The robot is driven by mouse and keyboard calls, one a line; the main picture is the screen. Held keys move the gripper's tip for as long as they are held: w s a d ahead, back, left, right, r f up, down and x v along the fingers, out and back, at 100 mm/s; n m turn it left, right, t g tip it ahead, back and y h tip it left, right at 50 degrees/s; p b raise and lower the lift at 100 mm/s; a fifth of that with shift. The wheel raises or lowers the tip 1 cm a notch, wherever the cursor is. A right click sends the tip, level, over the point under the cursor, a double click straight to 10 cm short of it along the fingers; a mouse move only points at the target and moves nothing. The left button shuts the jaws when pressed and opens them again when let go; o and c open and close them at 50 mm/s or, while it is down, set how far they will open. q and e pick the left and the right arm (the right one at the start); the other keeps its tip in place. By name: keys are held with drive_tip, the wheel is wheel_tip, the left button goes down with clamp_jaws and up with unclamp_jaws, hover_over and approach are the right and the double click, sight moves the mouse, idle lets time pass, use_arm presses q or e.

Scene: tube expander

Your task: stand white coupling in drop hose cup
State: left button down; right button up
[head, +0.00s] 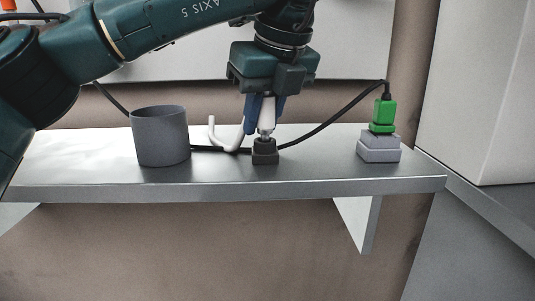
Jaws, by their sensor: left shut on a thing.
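My left gripper (264,124) points down over the middle of the shelf. Its blue fingers are shut on the white coupling (267,115), which is upright between them and partly hidden. The coupling's lower end is directly above a small dark block (265,152); I cannot tell whether it touches or sits in the block. The grey cup (160,138), which looks like the drop hose cup, stands upright on the shelf to the left of the gripper. Its inside is hidden from this angle. My right gripper is not in view.
A white hooked piece (226,142) stands between cup and dark block. A black cable (335,116) runs behind the block to a green connector (384,112) above a grey block (379,149). The shelf (320,170) is clear between the dark block and grey block.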

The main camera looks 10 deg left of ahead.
use_arm(q)
drive_tip(key=shift+f, duration=0.3)
drive_tip(key=c, duration=1.1)
unclamp_jaws()
